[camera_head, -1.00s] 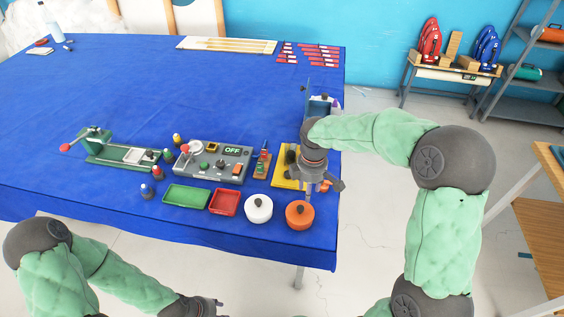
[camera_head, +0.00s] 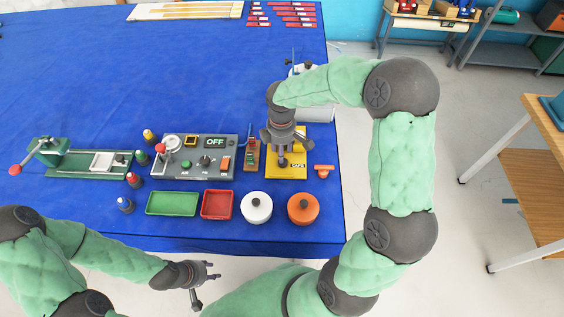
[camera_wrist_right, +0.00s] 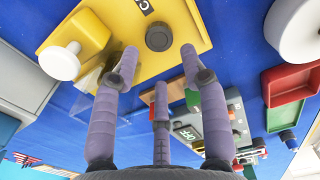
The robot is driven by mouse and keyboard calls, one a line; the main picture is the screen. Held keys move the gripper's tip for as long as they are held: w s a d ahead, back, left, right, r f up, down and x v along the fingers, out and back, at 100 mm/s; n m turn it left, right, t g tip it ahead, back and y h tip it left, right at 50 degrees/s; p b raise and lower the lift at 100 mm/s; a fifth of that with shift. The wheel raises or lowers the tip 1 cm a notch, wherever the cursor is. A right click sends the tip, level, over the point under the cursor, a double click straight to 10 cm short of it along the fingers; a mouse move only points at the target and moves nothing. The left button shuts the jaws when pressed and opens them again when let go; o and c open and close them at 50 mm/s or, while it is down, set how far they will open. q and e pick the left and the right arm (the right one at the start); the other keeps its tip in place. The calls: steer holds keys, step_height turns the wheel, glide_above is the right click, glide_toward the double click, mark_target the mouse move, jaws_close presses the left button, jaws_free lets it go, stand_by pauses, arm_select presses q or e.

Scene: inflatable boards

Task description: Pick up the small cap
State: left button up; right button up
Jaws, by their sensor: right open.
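A yellow caps tray (camera_head: 299,172) lies on the blue table, with dark lettering on its front part. In the right wrist view the tray (camera_wrist_right: 195,15) bears a small dark round cap (camera_wrist_right: 158,36), just beyond my fingertips and apart from them. My right gripper (camera_head: 283,158) points down over the tray and hides part of it. Its three fingers are spread and empty in the right wrist view (camera_wrist_right: 155,70). A white round-topped piece (camera_wrist_right: 62,62) is beside the fingers there. My left gripper (camera_head: 208,280) is open and empty in front of the table.
A grey control box (camera_head: 195,158) reads OFF. Clear table lies behind it.

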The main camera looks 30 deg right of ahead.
steer(key=shift+s+d+f+b, duration=0.1)
steer(key=shift+f+b, duration=0.25)
steer(key=shift+f, duration=1.05)
steer(key=shift+s+d+f+b, duration=0.1)
steer(key=shift+f+b, duration=0.2)
steer(key=shift+f, duration=1.1)
steer(key=c, duration=0.5)
